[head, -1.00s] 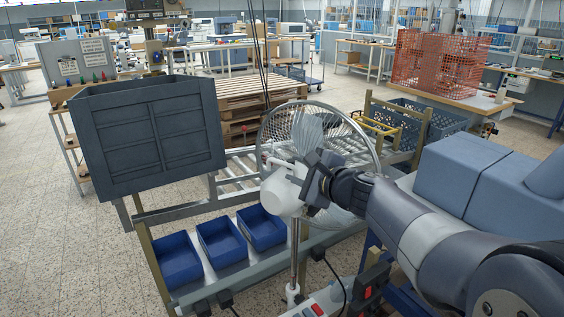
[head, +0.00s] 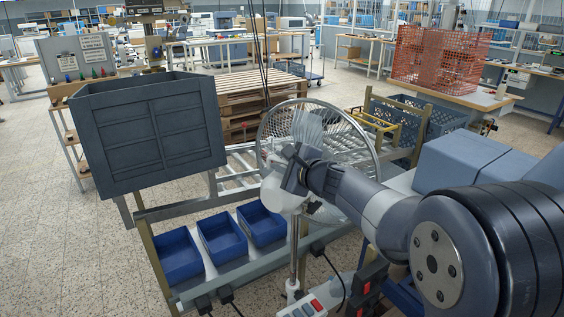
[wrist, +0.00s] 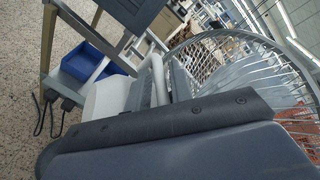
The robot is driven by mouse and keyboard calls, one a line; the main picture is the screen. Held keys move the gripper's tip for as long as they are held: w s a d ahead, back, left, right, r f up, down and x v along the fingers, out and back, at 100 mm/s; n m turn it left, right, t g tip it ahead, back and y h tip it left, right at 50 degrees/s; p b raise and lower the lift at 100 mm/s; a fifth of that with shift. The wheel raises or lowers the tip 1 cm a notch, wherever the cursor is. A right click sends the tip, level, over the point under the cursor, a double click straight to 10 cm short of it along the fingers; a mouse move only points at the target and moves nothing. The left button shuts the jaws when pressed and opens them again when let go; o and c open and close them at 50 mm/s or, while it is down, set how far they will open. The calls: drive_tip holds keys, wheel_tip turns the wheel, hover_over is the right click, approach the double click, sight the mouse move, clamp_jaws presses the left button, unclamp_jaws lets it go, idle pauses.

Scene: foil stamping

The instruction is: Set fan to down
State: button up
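The fan has a round wire cage (head: 366,148) and a white motor housing (head: 277,196) on a metal pole (head: 294,262). It stands in the middle of the head view, with the cage facing away from me. My gripper (head: 292,168) is at the back of the fan, at the upper part of the housing. It covers part of the housing and cage. In the wrist view, my gripper's grey body fills the foreground, with the white housing (wrist: 106,98) and the cage (wrist: 212,50) close beyond.
A dark grey crate (head: 150,135) stands left of the fan on a metal rack, above several blue bins (head: 222,238). A control box with red buttons (head: 310,308) is near the pole base. Blue-grey blocks (head: 460,170) lie right. Floor (head: 75,245) is clear at left.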

clamp_jaws()
drive_tip(key=shift+w+d+r+m+p, duration=0.35)
drive_tip(key=shift+r+p, duration=0.2)
drive_tip(key=shift+p, duration=0.65)
drive_tip(key=w+d, duration=0.1)
drive_tip(key=w, duration=0.1)
drive_tip(key=w+d, duration=0.1)
drive_tip(key=w, duration=0.1)
drive_tip(key=shift+d+r+p, duration=0.15)
drive_tip(key=shift+d+p, duration=0.15)
drive_tip(key=shift+p, duration=0.05)
drive_tip(key=shift+w+r, duration=0.1)
drive_tip(key=shift+w, duration=0.05)
drive_tip(key=shift+o, duration=0.8)
unclamp_jaws()
drive_tip(key=shift+w+d, duration=0.1)
drive_tip(key=shift+o, duration=0.7)
